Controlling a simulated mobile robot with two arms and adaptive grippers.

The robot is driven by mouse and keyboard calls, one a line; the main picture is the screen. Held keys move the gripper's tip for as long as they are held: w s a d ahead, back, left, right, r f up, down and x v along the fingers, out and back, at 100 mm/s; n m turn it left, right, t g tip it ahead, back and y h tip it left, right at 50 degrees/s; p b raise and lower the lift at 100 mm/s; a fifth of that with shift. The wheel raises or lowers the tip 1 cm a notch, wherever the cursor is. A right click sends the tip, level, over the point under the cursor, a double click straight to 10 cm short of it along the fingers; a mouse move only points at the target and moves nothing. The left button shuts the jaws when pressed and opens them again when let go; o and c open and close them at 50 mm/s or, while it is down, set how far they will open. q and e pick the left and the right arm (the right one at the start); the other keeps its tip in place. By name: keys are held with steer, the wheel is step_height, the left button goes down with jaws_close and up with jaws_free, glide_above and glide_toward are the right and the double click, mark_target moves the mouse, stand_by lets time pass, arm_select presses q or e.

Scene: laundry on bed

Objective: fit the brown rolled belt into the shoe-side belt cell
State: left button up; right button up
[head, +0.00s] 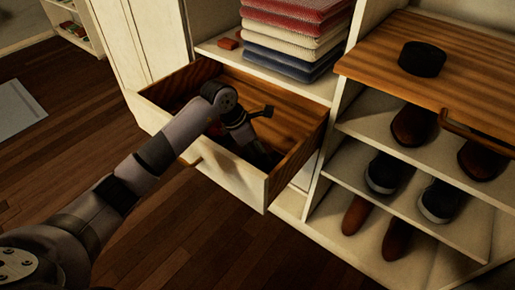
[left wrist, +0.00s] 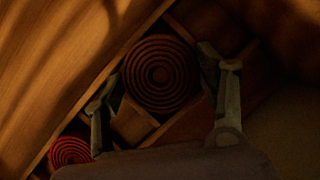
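The brown rolled belt (left wrist: 160,75) shows in the left wrist view as a dark coil of rings, flat face toward the camera, over the small wooden cells of the drawer. My left gripper (left wrist: 161,72) has one finger at each side of it, and both fingers appear to touch its rim. In the head view my left gripper (head: 262,152) is down inside the open drawer (head: 238,180), and the belt is too dark to make out there. I cannot tell whether the belt rests on the cell floor. My right gripper is not in view.
A red rolled belt (left wrist: 70,151) lies in another cell at the lower left. A black roll (head: 422,58) sits on the wooden top at right. Shelves below hold several shoes (head: 383,172). Folded clothes (head: 292,38) are stacked behind the drawer. Wooden dividers (left wrist: 135,122) are close to the fingers.

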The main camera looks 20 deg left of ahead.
arm_select(q)
steer(key=o, duration=0.4)
steer(key=shift+o, duration=0.2)
steer(key=shift+r, duration=0.15)
steer(key=p+v, duration=0.1)
steer(key=v, duration=1.1)
steer(key=shift+p, duration=0.3)
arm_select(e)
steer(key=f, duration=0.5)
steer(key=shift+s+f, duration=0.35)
